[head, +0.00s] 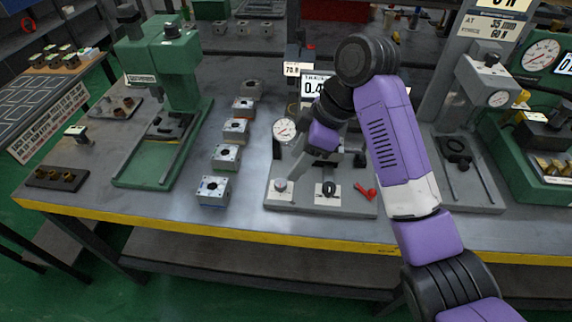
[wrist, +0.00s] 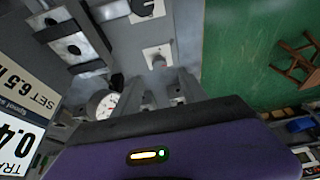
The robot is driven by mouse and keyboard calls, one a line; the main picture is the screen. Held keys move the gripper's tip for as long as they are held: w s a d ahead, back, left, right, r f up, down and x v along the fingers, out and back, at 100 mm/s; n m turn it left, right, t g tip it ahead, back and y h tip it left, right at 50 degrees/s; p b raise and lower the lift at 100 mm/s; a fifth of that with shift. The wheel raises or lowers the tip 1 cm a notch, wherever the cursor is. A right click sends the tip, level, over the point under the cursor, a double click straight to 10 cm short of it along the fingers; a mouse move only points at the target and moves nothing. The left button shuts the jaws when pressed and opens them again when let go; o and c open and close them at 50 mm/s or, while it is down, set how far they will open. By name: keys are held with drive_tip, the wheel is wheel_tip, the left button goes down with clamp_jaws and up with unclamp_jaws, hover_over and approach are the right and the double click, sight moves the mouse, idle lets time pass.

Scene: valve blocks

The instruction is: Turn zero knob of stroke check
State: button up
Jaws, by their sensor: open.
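The stroke check stand (head: 300,203) is a grey base with a dial gauge (head: 284,130) and a digital display (head: 312,87). A small grey knob (head: 280,186) sits on a white plate at its front left. It also shows in the wrist view (wrist: 158,61), just beyond the fingertips. A dark knob (head: 327,189) sits on a second white plate to its right. Knob labels are not legible, so I cannot tell which is marked zero. My gripper (wrist: 158,83) is open and empty, its fingers pointing towards the grey knob; contact is not visible.
A red lever (head: 366,193) lies right of the dark knob. Several valve blocks (head: 213,190) stand in a row to the left, beside a green press (head: 165,70). Another gauge stand (head: 470,195) is on the right. The yellow bench edge (head: 250,237) runs along the front.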

sight(282, 183)
drive_tip(key=shift+x, duration=3.85)
clamp_jaws()
